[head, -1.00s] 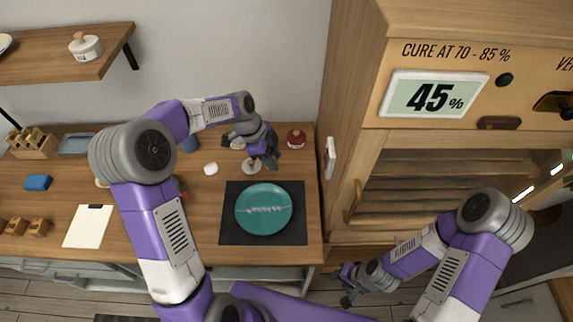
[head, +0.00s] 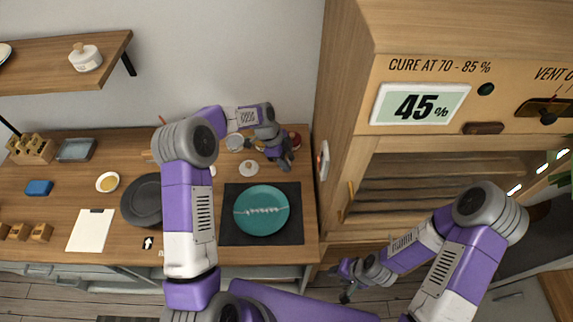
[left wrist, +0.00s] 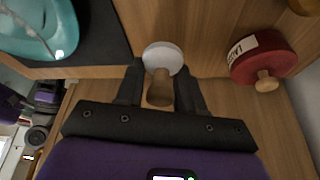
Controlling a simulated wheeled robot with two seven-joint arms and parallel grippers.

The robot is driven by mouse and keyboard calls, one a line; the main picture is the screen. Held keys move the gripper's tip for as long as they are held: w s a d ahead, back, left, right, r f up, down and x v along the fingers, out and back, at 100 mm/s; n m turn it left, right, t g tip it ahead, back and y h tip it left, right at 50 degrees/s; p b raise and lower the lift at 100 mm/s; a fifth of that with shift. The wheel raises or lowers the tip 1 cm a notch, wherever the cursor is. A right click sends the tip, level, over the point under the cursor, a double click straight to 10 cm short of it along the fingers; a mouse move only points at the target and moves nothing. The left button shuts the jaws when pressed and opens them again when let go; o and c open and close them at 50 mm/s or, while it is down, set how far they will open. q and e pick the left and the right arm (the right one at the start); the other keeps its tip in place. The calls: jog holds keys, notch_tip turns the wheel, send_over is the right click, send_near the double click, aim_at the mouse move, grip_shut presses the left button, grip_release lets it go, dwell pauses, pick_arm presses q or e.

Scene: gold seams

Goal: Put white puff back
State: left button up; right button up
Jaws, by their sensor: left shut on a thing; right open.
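The white puff (left wrist: 165,55), a round white pad with a wooden handle, shows between the fingers of my left gripper (left wrist: 160,88) in the left wrist view. The fingers are shut on the handle. In the head view my left gripper (head: 285,163) is over the counter behind the mat, left of the cabinet; the puff cannot be made out there. A small white round piece with a raised centre (head: 249,168) stands on the counter left of this gripper. My right gripper (head: 347,285) is open and empty, low in front of the cabinet.
A teal plate with a pale seam (head: 262,225) lies on a black mat (head: 232,235). A red jar with a wooden knob (left wrist: 250,66) stands close to my left gripper. The wooden cabinet (head: 335,150) rises at the right. A grey plate (head: 140,203) lies left of my arm.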

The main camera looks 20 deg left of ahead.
pick_arm(q)
jog(key=shift+f, duration=1.35)
jog(key=shift+f, duration=0.1)
jog(key=o, duration=0.9)
jog(key=shift+o, duration=0.2)
jog(key=shift+a+r, duration=0.1)
jog(key=shift+r, duration=0.3)
jog(key=v, duration=1.1)
jog(key=shift+a+r, duration=0.2)
jog(key=shift+p, duration=0.3)
